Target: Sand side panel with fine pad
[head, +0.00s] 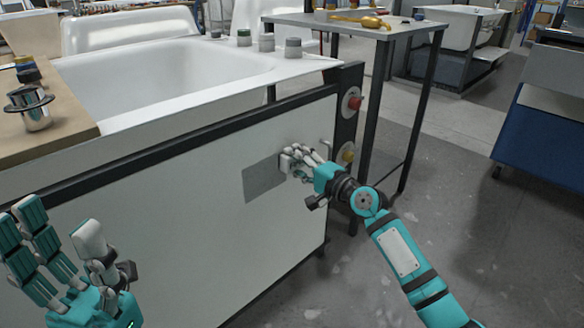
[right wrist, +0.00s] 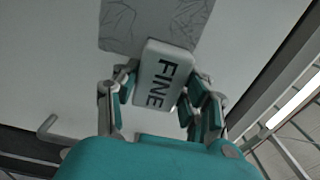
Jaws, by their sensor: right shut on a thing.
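The white side panel (head: 180,190) stands upright below the tub rim. A darker grey rectangular patch (head: 260,181) with fine lines shows near its right end; it also shows in the right wrist view (right wrist: 150,22). My right gripper (head: 290,162) is shut on the pad (right wrist: 162,75), a pale block marked FINE. The pad is at the panel beside the patch, its top end overlapping the patch edge in the right wrist view. Its sanding face is hidden, so contact cannot be told. My left gripper (head: 62,238) is open and empty at the lower left, in front of the panel.
A red button (head: 354,103) and a yellow one (head: 348,155) sit on the dark post right of the panel. A grey table (head: 345,24) stands behind it. Several small jars line the tub rim (head: 215,95).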

